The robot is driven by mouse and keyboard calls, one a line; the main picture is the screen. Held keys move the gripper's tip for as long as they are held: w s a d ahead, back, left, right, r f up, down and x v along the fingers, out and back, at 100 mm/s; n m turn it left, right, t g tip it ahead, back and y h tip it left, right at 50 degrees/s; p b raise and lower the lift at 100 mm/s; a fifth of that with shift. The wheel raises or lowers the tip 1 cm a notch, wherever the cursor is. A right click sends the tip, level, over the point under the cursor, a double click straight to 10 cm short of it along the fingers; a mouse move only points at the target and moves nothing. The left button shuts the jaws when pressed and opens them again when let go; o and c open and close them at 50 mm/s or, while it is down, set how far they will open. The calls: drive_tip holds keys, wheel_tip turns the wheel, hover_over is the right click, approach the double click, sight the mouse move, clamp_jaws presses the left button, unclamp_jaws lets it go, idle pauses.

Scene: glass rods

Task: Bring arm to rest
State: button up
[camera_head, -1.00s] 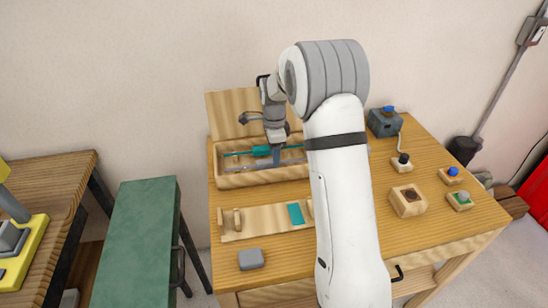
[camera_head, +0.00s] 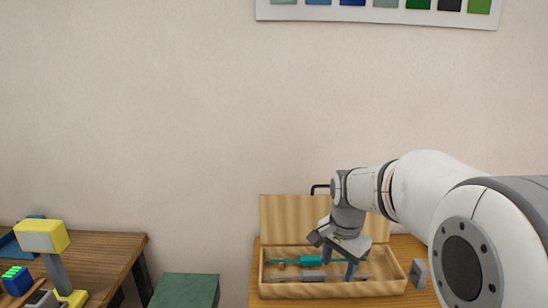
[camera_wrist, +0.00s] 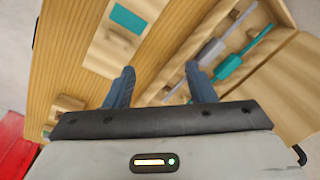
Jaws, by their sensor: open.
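My gripper (camera_head: 339,266) is open and empty, just above or in front of the open wooden case (camera_head: 330,291) in the head view; the exact height is hard to tell. In the wrist view its two blue-grey fingers (camera_wrist: 160,72) are spread apart with nothing between them. A teal rod (camera_head: 311,260) and a grey rod (camera_head: 312,275) lie side by side in the case. My arm reaches in from the right.
The case's raised lid (camera_head: 283,218) stands behind the rods. A wooden board with a teal patch (camera_wrist: 128,20) lies on the table beside the case. A grey block (camera_head: 419,273) is right of the case. A green-topped bench (camera_head: 185,290) and a yellow-headed device (camera_head: 43,236) are left.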

drive_tip(key=s+n+t, duration=0.1)
drive_tip(key=s+n, duration=0.9)
drive_tip(key=s, duration=0.9)
drive_tip(key=shift+f+t, duration=0.3)
drive_tip(key=shift+f, duration=0.15)
